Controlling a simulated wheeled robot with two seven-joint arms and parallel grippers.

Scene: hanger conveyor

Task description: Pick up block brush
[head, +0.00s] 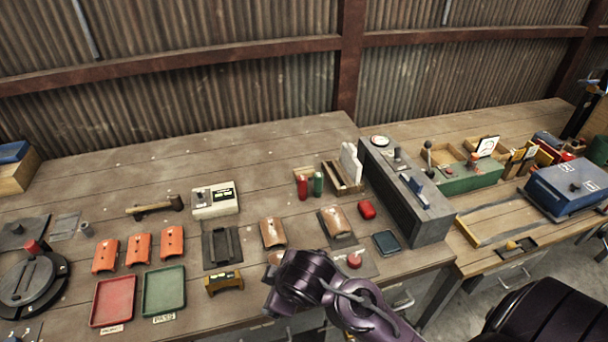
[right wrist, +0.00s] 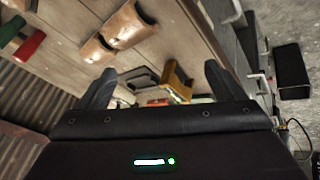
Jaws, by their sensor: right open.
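A small ochre-yellow block with a dark middle, which looks like the block brush (head: 224,281), lies near the table's front edge, right of the green tray. In the right wrist view the block (right wrist: 178,80) shows beyond and between my fingers, nearer the right one. My right gripper (right wrist: 157,76) is open and empty, with a finger on each side of the picture. In the head view my right arm comes in from the bottom right, its wrist to the right of the block and apart from it. The fingertips are hard to make out there. My left gripper is not in view.
A red tray (head: 113,299) and a green tray (head: 164,290) lie left of the block. A dark fixture (head: 221,246) is just behind it. Curved copper-coloured pieces (head: 273,232) lie behind my wrist. A grey machine box (head: 405,190) stands to the right.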

